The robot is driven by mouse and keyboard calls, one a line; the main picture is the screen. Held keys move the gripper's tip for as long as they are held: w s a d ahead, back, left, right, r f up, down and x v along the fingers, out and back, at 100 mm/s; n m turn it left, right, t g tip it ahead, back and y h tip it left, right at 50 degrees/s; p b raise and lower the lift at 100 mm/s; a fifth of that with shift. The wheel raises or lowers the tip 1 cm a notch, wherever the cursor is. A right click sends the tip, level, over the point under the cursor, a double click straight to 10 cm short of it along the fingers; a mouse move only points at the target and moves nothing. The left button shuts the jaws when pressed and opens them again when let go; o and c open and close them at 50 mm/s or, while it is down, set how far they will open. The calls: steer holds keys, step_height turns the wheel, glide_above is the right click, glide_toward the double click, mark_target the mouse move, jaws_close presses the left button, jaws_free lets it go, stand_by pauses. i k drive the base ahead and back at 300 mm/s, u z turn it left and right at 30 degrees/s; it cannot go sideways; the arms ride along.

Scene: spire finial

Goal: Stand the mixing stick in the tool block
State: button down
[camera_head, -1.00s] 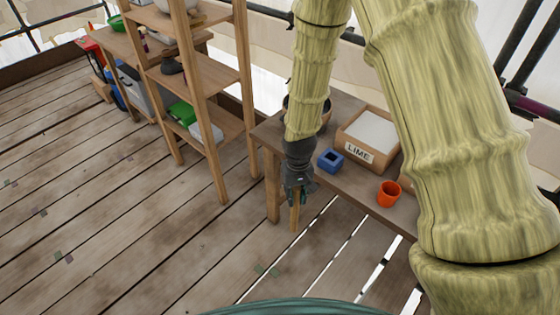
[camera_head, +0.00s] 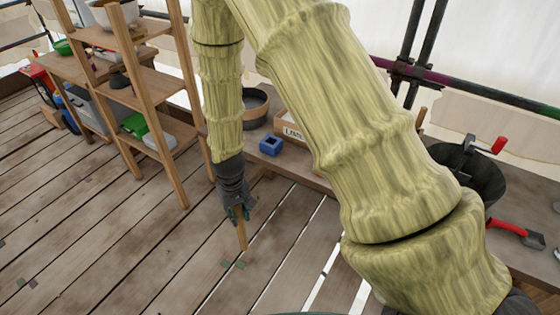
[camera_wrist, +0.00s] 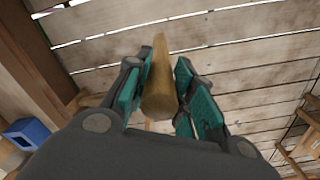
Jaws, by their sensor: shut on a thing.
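My gripper (camera_head: 238,213) is shut on the mixing stick (camera_head: 242,235), a plain wooden stick that points down from the jaws over the floor. In the wrist view the stick (camera_wrist: 158,85) runs between the green finger pads, its far end pointing away from the palm. The tool block (camera_head: 271,146) is a small blue block with a square opening in its top. It stands on the bench, to the right of and beyond my gripper. Its blue corner also shows at the left in the wrist view (camera_wrist: 28,133). The stick is apart from the block.
The wooden bench (camera_head: 258,178) carries a dark bowl (camera_head: 255,105), and the LIME box (camera_head: 291,130) partly hidden by my arm. A wooden shelf (camera_head: 150,100) stands at the left. A black bucket-like vessel (camera_head: 470,168) and a red-handled tool (camera_head: 510,228) are at the right.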

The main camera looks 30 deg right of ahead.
mark_target(271, 148)
steer(key=k, duration=0.15)
steer(key=z, duration=0.8)
